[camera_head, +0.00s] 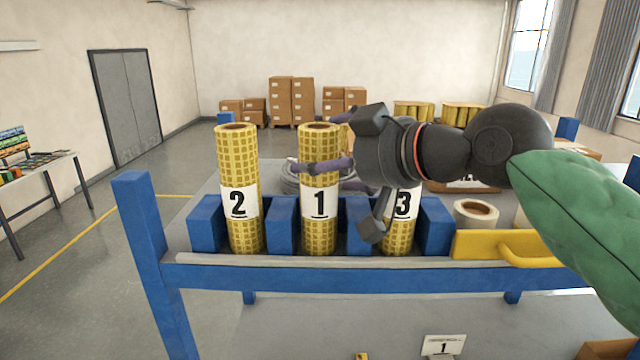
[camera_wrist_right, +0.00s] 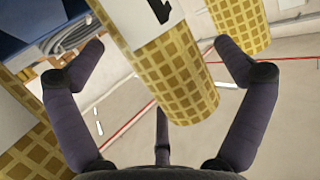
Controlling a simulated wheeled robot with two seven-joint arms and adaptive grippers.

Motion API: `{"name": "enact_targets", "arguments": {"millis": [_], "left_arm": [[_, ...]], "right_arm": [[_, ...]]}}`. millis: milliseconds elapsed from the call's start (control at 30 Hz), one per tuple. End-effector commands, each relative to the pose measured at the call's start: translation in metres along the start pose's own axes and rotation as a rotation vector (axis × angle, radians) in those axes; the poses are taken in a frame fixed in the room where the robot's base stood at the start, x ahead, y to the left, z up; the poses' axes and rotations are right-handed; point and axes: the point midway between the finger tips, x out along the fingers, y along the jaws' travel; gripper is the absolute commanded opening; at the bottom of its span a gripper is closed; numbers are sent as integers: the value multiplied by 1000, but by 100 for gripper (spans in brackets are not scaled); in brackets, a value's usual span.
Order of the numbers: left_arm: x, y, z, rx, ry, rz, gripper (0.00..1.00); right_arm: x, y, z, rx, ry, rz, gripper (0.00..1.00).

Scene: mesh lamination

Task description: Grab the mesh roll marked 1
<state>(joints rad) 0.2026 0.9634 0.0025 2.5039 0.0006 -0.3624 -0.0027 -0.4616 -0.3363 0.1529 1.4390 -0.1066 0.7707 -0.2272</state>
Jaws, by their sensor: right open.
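The mesh roll marked 1 (camera_head: 319,240) is a yellow gridded cylinder with a white label. It stands upright in the middle of the blue rack. My right gripper (camera_head: 318,145) comes in from the right at its upper part, with one finger crossing in front of the roll. In the right wrist view the fingers (camera_wrist_right: 158,50) are spread on both sides of a yellow roll (camera_wrist_right: 180,75) with a partly visible label. The gripper is open; contact cannot be told. My left gripper is not in view.
Roll 2 (camera_head: 237,160) stands to the left and roll 3 (camera_head: 399,235) to the right, partly hidden by my right gripper. Blue blocks (camera_head: 282,225) separate the rolls. A yellow handled piece (camera_head: 490,245) and a small white roll (camera_head: 475,213) are at the right.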

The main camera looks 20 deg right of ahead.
Motion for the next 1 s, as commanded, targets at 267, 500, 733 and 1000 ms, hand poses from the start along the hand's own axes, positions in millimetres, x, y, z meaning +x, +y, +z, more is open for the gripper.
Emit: {"name": "enact_targets", "arguments": {"millis": [267,500,733,1000], "left_arm": [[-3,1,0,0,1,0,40],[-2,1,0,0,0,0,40],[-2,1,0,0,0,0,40],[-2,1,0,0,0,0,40]], "right_arm": [[11,0,0,0,1,0,100],[11,0,0,0,0,0,60],[11,0,0,0,1,0,20],[11,0,-2,0,0,-1,19]]}}
